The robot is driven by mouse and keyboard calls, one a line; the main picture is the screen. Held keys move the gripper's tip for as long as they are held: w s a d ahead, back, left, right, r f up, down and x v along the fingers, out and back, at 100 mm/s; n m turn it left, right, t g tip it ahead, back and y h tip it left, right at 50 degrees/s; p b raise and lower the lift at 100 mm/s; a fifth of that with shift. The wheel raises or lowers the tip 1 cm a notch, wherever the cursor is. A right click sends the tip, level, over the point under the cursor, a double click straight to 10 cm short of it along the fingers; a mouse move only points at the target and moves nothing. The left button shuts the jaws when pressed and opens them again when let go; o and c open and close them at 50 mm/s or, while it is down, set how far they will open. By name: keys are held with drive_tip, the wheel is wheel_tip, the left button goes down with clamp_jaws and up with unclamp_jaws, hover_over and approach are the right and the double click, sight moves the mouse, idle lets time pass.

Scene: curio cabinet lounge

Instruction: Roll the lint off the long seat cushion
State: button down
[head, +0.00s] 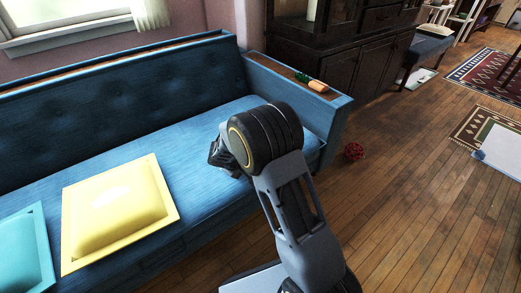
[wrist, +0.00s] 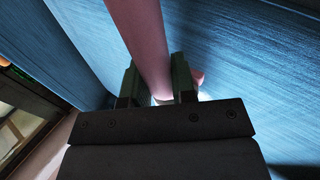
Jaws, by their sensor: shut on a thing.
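The long blue seat cushion (head: 200,140) runs along the sofa, and its blue fabric fills much of the wrist view (wrist: 250,50). My gripper (head: 222,158) is over the right part of the seat, partly hidden by my own wrist. In the wrist view my gripper (wrist: 157,78) is shut on a smooth pinkish-brown handle (wrist: 145,35), seemingly the lint roller's. A white bit and a pinkish bit show just past the fingers; the roller head is not clearly seen. I cannot tell whether the roller touches the cushion. No lint can be made out on the seat.
A yellow cushion (head: 120,212) and a teal cushion (head: 25,255) lie on the seat to the left. Green and orange items (head: 318,86) lie on the right armrest (head: 335,101). A dark cabinet (head: 350,60) stands behind.

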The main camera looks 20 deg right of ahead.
drive_tip(key=shift+a+r+p, duration=0.2)
drive_tip(key=shift+r+p, duration=0.3)
drive_tip(key=shift+r, duration=0.4)
drive_tip(key=shift+r+p, duration=1.3)
drive_tip(key=shift+r, duration=0.7)
